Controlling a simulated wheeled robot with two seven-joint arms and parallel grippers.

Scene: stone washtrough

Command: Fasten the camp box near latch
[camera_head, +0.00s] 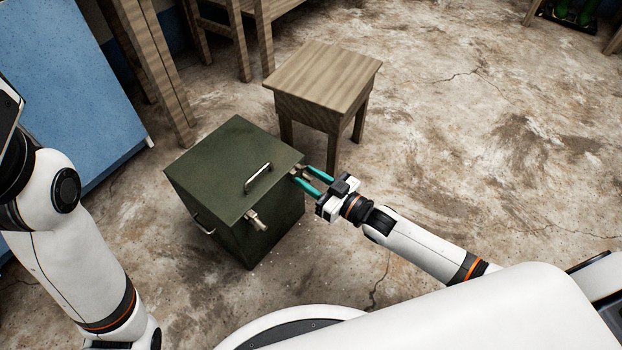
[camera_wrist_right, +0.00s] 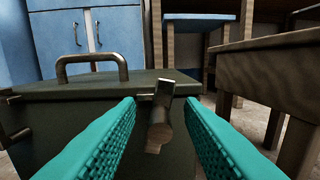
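The camp box (camera_head: 222,175) is a dark green box on the floor with its lid down; its front also shows in the right wrist view (camera_wrist_right: 95,140). My right gripper (camera_head: 304,177) is open at this right latch. In the right wrist view one latch (camera_wrist_right: 159,125) stands between the spread teal fingers, with visible gaps on both sides. I cannot tell whether either latch is fastened. My left gripper is out of view.
A bar handle (camera_head: 257,177) stands up from the lid, and a side handle (camera_head: 204,224) is on the left face. A wooden stool (camera_head: 325,80) stands close behind the box. A blue cabinet (camera_head: 70,80) is at the left.

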